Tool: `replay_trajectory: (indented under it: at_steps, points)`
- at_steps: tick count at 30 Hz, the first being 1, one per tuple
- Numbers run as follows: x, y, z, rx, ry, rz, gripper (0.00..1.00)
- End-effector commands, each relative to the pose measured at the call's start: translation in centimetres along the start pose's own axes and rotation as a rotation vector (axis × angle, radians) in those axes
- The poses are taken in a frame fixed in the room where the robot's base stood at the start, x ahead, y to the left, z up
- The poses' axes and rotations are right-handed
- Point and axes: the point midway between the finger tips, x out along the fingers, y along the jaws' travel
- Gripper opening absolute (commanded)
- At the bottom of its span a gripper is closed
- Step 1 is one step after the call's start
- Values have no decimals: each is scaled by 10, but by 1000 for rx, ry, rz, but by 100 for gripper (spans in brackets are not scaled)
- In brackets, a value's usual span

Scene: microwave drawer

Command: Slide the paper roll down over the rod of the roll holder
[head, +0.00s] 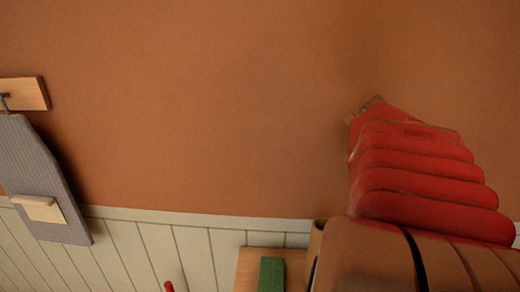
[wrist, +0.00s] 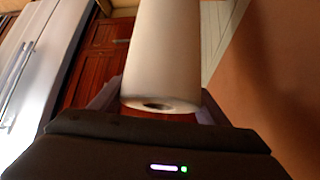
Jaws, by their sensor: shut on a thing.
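The paper roll (wrist: 164,55) is a white cylinder in the wrist view, with the dark hole of its core at the near end. My gripper (wrist: 157,100) is shut on it, with a grey finger on each side near that end. The roll runs away from the wrist camera, and its far end is cut off by the top of the picture. I cannot make out the roll holder or its rod in either view. Neither the roll nor my gripper can be made out in the head view.
An ironing board (head: 42,170) hangs from a wooden bracket (head: 22,93) on the orange wall. A wooden surface (head: 248,272) with a green block (head: 271,274) is at the bottom. A small red tip (head: 168,286) shows beside it. Red-brown cabinets (wrist: 98,60) and a pale appliance (wrist: 35,65) are at left.

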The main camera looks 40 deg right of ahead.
Motion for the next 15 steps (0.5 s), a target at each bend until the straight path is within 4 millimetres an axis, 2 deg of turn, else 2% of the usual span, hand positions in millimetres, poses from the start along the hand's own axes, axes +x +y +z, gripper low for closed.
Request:
replay_trajectory:
  at_steps: [15]
  points:
    - [18, 0, 18, -1, 1, 0, 30]
